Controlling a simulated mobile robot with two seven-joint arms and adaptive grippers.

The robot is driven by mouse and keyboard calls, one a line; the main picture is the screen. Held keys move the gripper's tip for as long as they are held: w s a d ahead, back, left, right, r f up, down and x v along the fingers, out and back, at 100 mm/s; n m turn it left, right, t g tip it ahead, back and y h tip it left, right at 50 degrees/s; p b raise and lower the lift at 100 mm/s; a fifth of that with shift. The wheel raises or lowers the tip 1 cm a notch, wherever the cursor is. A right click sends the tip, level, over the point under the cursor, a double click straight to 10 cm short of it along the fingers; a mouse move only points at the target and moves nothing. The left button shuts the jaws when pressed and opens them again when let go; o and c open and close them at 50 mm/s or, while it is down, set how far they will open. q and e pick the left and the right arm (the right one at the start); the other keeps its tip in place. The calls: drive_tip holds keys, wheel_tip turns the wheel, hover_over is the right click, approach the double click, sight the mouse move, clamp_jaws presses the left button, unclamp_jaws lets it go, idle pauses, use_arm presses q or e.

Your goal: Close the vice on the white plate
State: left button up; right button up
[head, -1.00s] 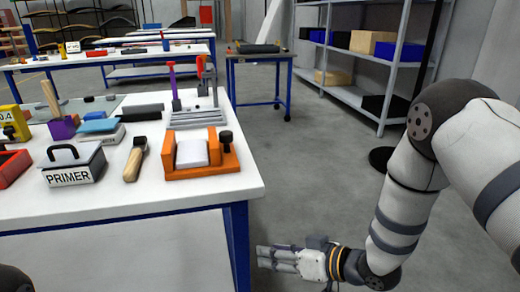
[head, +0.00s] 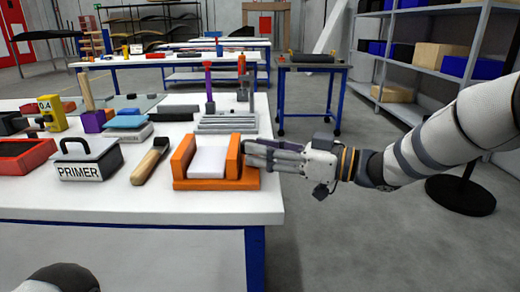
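The orange vice (head: 205,184) stands near the front right corner of the white table. The white plate (head: 208,162) lies between its left jaw and its right jaw. Any small gap between plate and jaws is hard to judge. My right gripper (head: 250,154) reaches in from the right with its fingers pointing left. Its fingertips are at the right jaw, where they overlap it in the picture. The vice's black knob is hidden behind the fingers. I cannot tell whether the fingers are closed on it. My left gripper is out of view.
Left of the vice lie a wooden-handled brush (head: 150,163) and a grey PRIMER box (head: 90,160). Behind it are a grey stepped block (head: 228,122) and upright tools. A shelf (head: 430,65) stands at the back right.

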drive_tip(key=shift+w+a, duration=0.25)
drive_tip(key=shift+a, duration=0.3)
clamp_jaws()
drive_tip(key=shift+s+r+m+t+h+p, duration=0.25)
drive_tip(key=shift+r+m+t+p, duration=0.25)
drive_tip(key=shift+t+p, duration=0.3)
drive_tip(key=shift+w+f+p, duration=0.1)
drive_tip(key=shift+f+p, duration=0.05)
drive_tip(key=shift+p, duration=0.15)
drive_tip(key=shift+f+m+t+h, duration=0.25)
drive_tip(key=shift+f+m+t, duration=0.05)
drive_tip(key=shift+f, duration=0.05)
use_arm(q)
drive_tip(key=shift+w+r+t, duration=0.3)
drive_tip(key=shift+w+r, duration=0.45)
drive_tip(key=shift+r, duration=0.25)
use_arm(e)
unclamp_jaws()
